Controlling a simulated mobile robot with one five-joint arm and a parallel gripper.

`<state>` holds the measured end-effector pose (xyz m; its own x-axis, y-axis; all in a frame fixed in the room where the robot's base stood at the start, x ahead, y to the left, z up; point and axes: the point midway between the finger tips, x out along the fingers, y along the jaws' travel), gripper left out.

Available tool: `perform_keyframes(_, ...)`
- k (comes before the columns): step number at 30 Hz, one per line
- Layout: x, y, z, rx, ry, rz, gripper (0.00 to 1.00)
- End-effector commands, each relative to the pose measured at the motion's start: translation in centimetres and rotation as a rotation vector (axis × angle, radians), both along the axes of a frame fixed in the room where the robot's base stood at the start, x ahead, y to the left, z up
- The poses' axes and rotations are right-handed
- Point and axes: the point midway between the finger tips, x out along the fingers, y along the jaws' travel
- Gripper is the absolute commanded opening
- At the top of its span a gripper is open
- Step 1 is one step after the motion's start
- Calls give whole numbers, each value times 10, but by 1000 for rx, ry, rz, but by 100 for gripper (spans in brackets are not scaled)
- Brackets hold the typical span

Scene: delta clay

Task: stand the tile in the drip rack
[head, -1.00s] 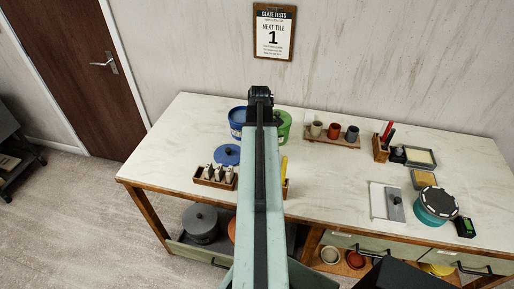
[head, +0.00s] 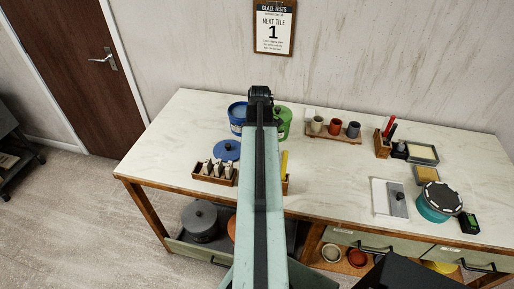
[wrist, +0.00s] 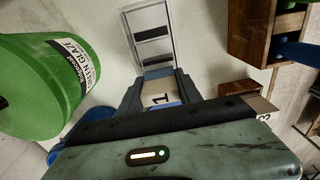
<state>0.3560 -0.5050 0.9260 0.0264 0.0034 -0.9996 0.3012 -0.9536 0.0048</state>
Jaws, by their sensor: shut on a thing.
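In the wrist view my gripper (wrist: 160,88) is shut on a small tile (wrist: 160,99), pale with a dark "1" and a blue part. A light metal frame with dark slots (wrist: 169,45), which looks like the drip rack, lies just beyond the fingers. The tile seems apart from it, though its height above the worktop is unclear. In the head view my own arm covers the gripper, the tile and this frame.
A green glaze bucket (wrist: 48,85) stands close on the left in the wrist view. A wooden box (wrist: 248,35) is at upper right, and a tile marked "3" (wrist: 262,106) at right. The head view shows a holder of pale pieces (head: 214,173) left of my arm.

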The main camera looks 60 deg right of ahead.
Motion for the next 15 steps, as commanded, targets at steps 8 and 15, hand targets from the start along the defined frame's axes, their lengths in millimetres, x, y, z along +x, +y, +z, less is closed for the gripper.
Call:
perform_keyframes(8,-2,3,-3,8,6,0,0)
perform_keyframes(15,-3,4,-8,8,7,-1,0)
